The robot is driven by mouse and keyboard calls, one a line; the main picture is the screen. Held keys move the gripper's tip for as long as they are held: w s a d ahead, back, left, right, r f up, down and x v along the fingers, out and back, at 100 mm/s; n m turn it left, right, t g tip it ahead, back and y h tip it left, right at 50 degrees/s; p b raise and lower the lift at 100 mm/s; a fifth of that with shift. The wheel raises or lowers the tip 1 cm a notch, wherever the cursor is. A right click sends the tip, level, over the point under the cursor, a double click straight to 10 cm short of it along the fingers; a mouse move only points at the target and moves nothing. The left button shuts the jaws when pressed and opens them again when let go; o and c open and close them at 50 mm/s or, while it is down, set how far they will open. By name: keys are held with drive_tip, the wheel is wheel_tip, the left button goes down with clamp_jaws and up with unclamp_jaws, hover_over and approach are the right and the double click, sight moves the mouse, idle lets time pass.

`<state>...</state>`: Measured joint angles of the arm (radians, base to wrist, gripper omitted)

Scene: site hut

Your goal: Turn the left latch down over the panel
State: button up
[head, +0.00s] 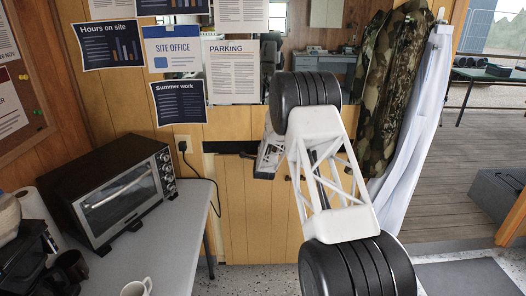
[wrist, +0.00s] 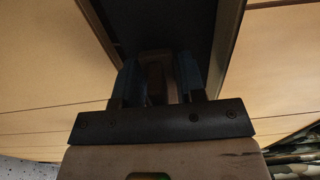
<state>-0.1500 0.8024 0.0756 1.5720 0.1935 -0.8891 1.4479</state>
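In the wrist view my gripper (wrist: 158,82) has its two dark fingers apart, so it is open. A small brown block (wrist: 155,76), which may be the latch, shows dimly between the fingers, with a gap visible on either side. I cannot tell whether either finger touches it, or which way it is turned. A dark panel or opening (wrist: 212,35) with a brown frame lies beyond the fingers. In the head view my arm reaches to the wooden wall and hides the gripper tips and the latch. A dark slot (head: 230,147) shows in the wall there.
A grey table (head: 165,235) with a toaster oven (head: 118,195) and a white mug (head: 137,287) stands at the left. Camouflage cloth (head: 385,95) and white cloth (head: 418,120) hang right of my arm. Papers such as the parking notice (head: 232,72) are above the slot.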

clamp_jaws()
drive_tip(key=shift+m, duration=0.5)
drive_tip(key=m, duration=0.3)
drive_tip(key=shift+m, duration=0.4)
drive_tip(key=m, duration=0.4)
drive_tip(key=shift+m, duration=0.3)
drive_tip(key=m, duration=0.8)
drive_tip(key=shift+m, duration=0.3)
